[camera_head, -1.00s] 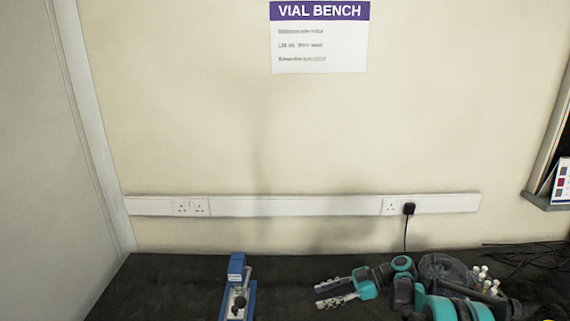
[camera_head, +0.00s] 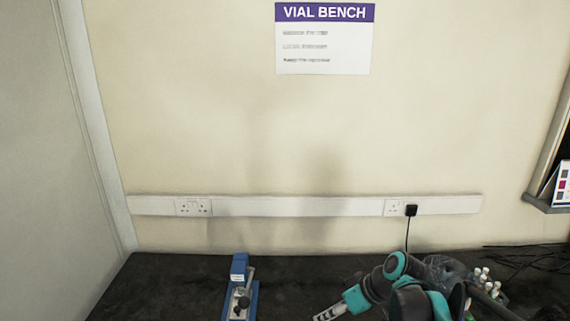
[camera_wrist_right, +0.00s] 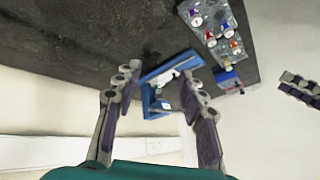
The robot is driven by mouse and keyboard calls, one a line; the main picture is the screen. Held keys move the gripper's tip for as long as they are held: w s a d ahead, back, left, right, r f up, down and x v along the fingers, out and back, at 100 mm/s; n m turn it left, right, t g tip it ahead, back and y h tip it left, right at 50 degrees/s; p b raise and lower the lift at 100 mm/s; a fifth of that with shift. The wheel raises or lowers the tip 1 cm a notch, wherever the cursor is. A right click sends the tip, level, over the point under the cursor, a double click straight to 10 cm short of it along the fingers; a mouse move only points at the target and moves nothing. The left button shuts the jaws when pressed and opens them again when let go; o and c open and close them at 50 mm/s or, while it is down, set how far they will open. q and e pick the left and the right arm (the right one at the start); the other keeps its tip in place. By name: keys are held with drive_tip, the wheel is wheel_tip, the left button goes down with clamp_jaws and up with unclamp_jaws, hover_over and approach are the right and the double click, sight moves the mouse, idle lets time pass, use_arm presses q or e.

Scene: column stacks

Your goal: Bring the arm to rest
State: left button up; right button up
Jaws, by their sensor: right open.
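My right arm (camera_head: 390,285), teal and dark grey, reaches over the right half of the bench in the head view. Its gripper (camera_wrist_right: 162,80) is open and empty in the right wrist view. In the head view only one finger shows clearly, low at the picture's bottom edge, right of a blue press-like device (camera_head: 240,290). That device (camera_wrist_right: 150,105) shows beyond and between the fingers in the wrist view. A grey finger-like part (camera_wrist_right: 303,90) stands at the wrist view's right edge; I cannot tell whether it is my left gripper's. No left arm shows in the head view.
Several white-capped vials (camera_head: 487,280) stand at the right, beside a dark, crumpled-looking bundle (camera_head: 440,268). A rack of vials with coloured caps (camera_wrist_right: 213,32) is near the bench edge in the wrist view. Black cables (camera_head: 525,258) lie back right. The bench (camera_head: 170,285) left of the device is clear.

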drive_tip(key=s+d+f+m+t+h, duration=0.1)
drive_tip(key=s+d+m+t+h, duration=0.1)
drive_tip(key=s, duration=0.5)
drive_tip(key=s+d+f+m+t+h, duration=0.1)
drive_tip(key=s+d+m+h, duration=0.3)
drive_tip(key=s, duration=0.4)
drive_tip(key=shift+s+d+m+t, duration=0.3)
drive_tip(key=shift+m+t, duration=0.2)
